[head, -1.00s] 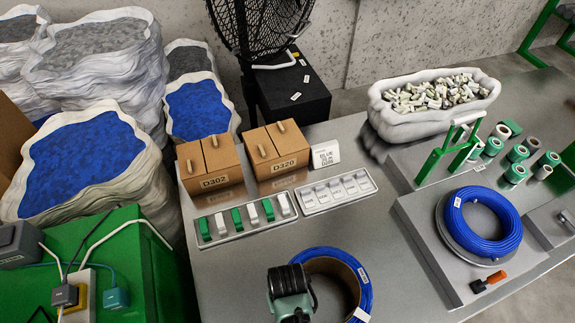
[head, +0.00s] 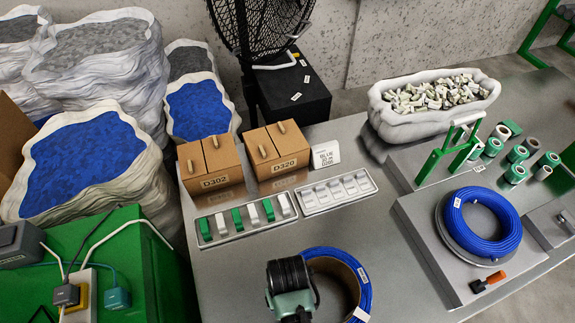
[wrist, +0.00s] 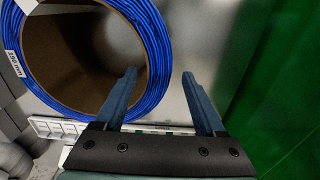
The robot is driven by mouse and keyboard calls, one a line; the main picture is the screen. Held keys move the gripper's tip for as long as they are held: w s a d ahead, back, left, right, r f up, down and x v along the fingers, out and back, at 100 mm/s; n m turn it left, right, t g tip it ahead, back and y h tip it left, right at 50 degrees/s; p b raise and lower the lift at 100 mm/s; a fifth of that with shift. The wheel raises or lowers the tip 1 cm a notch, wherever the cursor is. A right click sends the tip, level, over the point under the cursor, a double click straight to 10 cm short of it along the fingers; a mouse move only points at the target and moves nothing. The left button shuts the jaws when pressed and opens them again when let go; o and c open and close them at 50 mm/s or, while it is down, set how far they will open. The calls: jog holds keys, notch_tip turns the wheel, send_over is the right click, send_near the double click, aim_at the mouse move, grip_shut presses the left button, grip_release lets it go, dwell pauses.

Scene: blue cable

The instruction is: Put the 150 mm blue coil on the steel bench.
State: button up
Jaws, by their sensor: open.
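The blue coil (head: 365,290) with a brown core lies at the near edge of the bench in the head view. It also fills the upper left of the wrist view (wrist: 158,55), where a white tag reads 150 mm. My gripper (wrist: 162,88) is open and empty. In the wrist view its left finger overlaps the coil's inner side and its right finger lies outside the outer edge. I cannot tell the height gap. In the head view my arm's end hides part of the coil, and the fingers are hidden. The steel bench (head: 240,270) is grey and shiny.
A second blue coil (head: 455,220) sits on a raised grey plate (head: 430,255) at right. A tray of green and white pieces (head: 205,240), a pale tray (head: 312,205), two brown boxes (head: 215,165) and a green stand (head: 430,165) are behind. A green cabinet (head: 150,260) is at left.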

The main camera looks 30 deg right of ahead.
notch_tip(320, 180, up, 8)
jog(key=shift+w, duration=0.1)
jog(key=w+d+r+t+h, duration=0.15)
jog(key=w+r+t, duration=0.55)
jog(key=w+r, duration=0.75)
jog(key=w+a+r+n+t, duration=0.1)
jog(key=w+r+t, duration=0.25)
jog(key=r, duration=0.45)
jog(key=w+a+r+t, duration=0.2)
jog(key=w+r, duration=0.2)
jog(key=r, duration=0.3)
jog(key=s+a+r+n+t, duration=0.1)
jog(key=a+r+t, duration=0.25)
jog(key=r, duration=0.85)
jog(key=s+a+r+t, duration=0.15)
jog(key=r+t, duration=0.35)
jog(key=r, duration=0.7)
jog(key=s+a+r+t, duration=0.2)
jog(key=s+r+t, duration=0.1)
jog(key=r, duration=0.4)
jog(key=s+a+r+t+y, duration=0.1)
jog(key=s+a+r+t, duration=0.1)
jog(key=s+r, duration=0.4)
jog(key=shift+r+n+t, duration=0.4)
jog(key=shift+r+t, duration=0.3)
jog(key=shift+r, duration=0.1)
jog(key=shift+s+a+y, duration=0.1)
jog(key=shift+y, duration=0.15)
